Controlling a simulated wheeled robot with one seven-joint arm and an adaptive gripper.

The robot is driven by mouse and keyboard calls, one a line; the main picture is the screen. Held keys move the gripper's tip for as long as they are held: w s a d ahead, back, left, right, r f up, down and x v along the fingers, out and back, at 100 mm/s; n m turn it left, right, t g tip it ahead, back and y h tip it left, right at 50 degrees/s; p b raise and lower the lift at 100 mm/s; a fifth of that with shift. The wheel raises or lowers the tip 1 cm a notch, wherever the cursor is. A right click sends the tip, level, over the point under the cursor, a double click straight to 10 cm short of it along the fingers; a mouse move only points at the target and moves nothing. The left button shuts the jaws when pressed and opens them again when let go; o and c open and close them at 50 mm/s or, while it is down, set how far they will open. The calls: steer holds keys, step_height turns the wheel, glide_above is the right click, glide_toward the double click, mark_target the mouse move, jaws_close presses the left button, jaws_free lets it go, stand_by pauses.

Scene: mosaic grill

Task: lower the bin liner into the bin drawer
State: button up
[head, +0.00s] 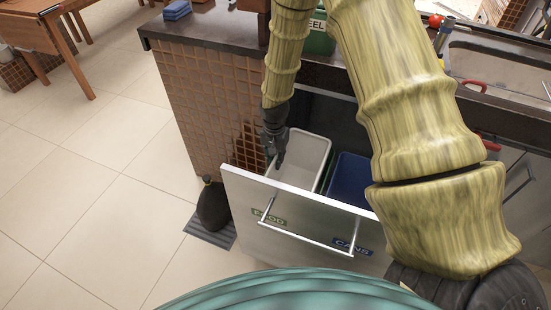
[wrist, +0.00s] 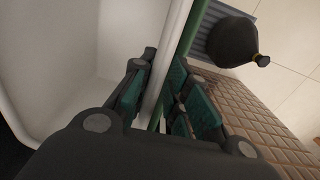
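The bin liner (head: 307,150) is a pale grey-white open tub at the left of the open bin drawer (head: 310,205). Its white inside and rim fill the left of the wrist view (wrist: 65,50). My gripper (head: 276,160) points down at the liner's left edge. In the wrist view my gripper (wrist: 162,82) has one finger inside the liner and one outside, closed on the rim between them. A green edge (wrist: 190,28) runs close beside the rim. How deep the liner sits is hidden by the drawer front.
A blue bin (head: 350,179) stands right of the liner. The drawer front has a bar handle, a green label and a blue CANS label. A black tied bag (head: 213,205) stands on a grey mat left of the drawer. The tiled counter side (head: 205,110) is close behind; floor is clear at left.

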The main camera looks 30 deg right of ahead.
steer(key=shift+o, duration=0.4)
steer(key=shift+r, duration=0.15)
step_height(320, 180, up, 12)
stand_by(0.4)
steer(key=shift+w, duration=0.1)
stand_by(0.4)
